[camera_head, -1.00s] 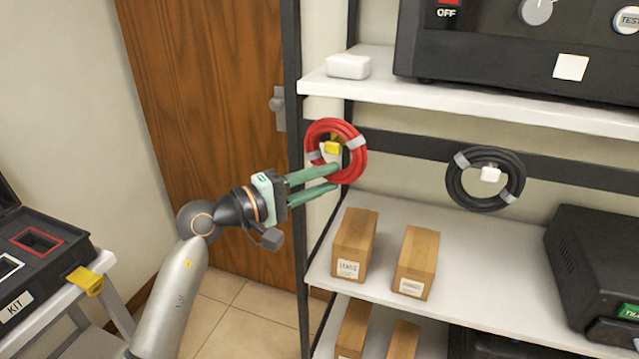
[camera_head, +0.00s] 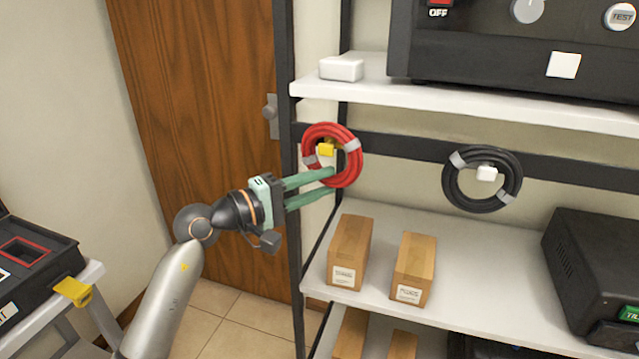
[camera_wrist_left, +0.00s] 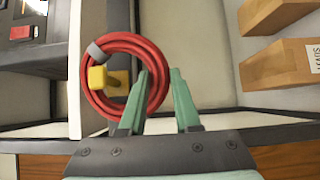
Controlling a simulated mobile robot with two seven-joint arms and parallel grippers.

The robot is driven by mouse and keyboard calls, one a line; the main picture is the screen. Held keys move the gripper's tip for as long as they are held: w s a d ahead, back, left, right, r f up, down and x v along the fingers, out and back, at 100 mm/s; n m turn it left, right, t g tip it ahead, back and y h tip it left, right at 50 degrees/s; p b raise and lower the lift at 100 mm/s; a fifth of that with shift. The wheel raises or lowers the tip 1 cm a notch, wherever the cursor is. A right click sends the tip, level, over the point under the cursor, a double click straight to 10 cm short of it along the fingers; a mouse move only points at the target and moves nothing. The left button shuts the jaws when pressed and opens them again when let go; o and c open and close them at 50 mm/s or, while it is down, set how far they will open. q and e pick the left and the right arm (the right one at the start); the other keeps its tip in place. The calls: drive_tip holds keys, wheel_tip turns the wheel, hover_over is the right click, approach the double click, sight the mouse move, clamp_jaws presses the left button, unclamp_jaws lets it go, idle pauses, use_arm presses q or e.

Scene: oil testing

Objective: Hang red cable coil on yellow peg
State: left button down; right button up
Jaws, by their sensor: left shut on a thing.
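The red cable coil (camera_head: 351,170), bound with grey bands, is at the left end of the shelf, in front of its dark rail. The yellow peg (camera_head: 326,149) shows inside the coil's opening, near its upper part. In the left wrist view the yellow peg (camera_wrist_left: 97,77) also sits within the ring of the red coil (camera_wrist_left: 130,42), close to one side. My left gripper (camera_head: 333,181) is shut on the lower part of the coil. Its green fingers (camera_wrist_left: 160,73) lie on either side of the cable. My right gripper is not in view.
A black cable coil (camera_head: 452,183) hangs on a white peg (camera_head: 487,173) to the right. Two cardboard boxes (camera_head: 350,252) (camera_head: 414,268) stand on the shelf below (camera_head: 475,250). A white shelf (camera_head: 450,100) with a white block (camera_head: 341,69) is above. A dark shelf post (camera_head: 285,120) stands left.

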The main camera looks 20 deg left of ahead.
use_arm(q)
drive_tip(key=c, duration=1.1)
unclamp_jaws()
drive_tip(key=o, duration=0.6)
drive_tip(key=shift+c, duration=0.2)
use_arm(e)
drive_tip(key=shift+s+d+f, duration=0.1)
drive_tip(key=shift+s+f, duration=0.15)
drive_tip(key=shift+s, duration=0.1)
